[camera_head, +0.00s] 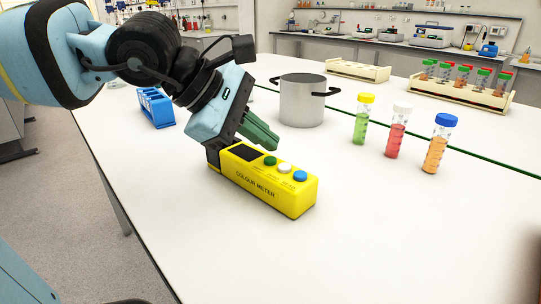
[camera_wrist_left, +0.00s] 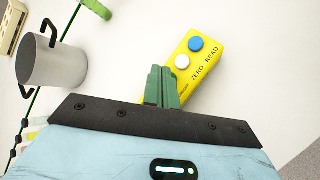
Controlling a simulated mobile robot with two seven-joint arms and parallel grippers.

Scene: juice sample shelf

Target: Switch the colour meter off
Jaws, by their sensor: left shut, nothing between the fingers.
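The yellow colour meter (camera_head: 262,187) lies on the white table, with a dark screen (camera_head: 244,153) and a row of green (camera_head: 270,160), white (camera_head: 284,168) and blue (camera_head: 300,176) buttons. My left gripper (camera_head: 272,142) is shut and empty, its green fingers just above or behind the meter near the green button. Whether they touch it I cannot tell. In the left wrist view, the shut left gripper (camera_wrist_left: 160,72) covers part of the meter (camera_wrist_left: 212,68). The blue button (camera_wrist_left: 196,44) and white button (camera_wrist_left: 182,62) show there; the green one is hidden. My right gripper is not in view.
A grey pot (camera_head: 302,102) with black handles stands behind the meter. Yellow-capped (camera_head: 361,122), white-capped (camera_head: 397,132) and blue-capped (camera_head: 438,145) tubes stand to the right. A blue rack (camera_head: 155,108) is at left, and a tube rack (camera_head: 458,92) behind. The table front is clear.

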